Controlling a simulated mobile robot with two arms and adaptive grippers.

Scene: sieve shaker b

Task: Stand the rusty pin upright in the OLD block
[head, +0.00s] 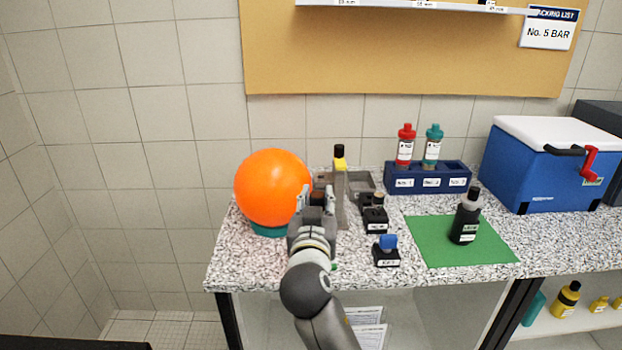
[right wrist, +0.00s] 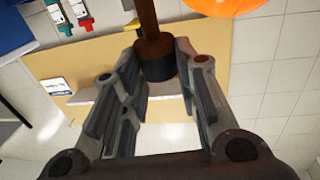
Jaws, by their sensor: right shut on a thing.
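My right gripper (head: 317,197) is over the counter, just right of the orange ball. It is shut on a brown, rusty-looking pin with a dark collar, seen in the right wrist view (right wrist: 150,25) between the fingertips. In the head view the fingers hide most of it. A dark block (head: 375,220) with a white label and a brownish-topped piece in or behind it stands right of the gripper. A second dark block (head: 386,258) with a blue-topped piece in it stands nearer the front edge. I cannot read which label says OLD. My left gripper is not in view.
The orange ball (head: 272,187) sits on a teal base at left. A black-and-yellow-topped upright item (head: 340,165) and grey tray (head: 362,181) are close behind the gripper. A blue rack (head: 427,178) holds bottles. A dark bottle (head: 466,217) stands on a green mat (head: 430,240); a blue cooler (head: 545,175) is right.

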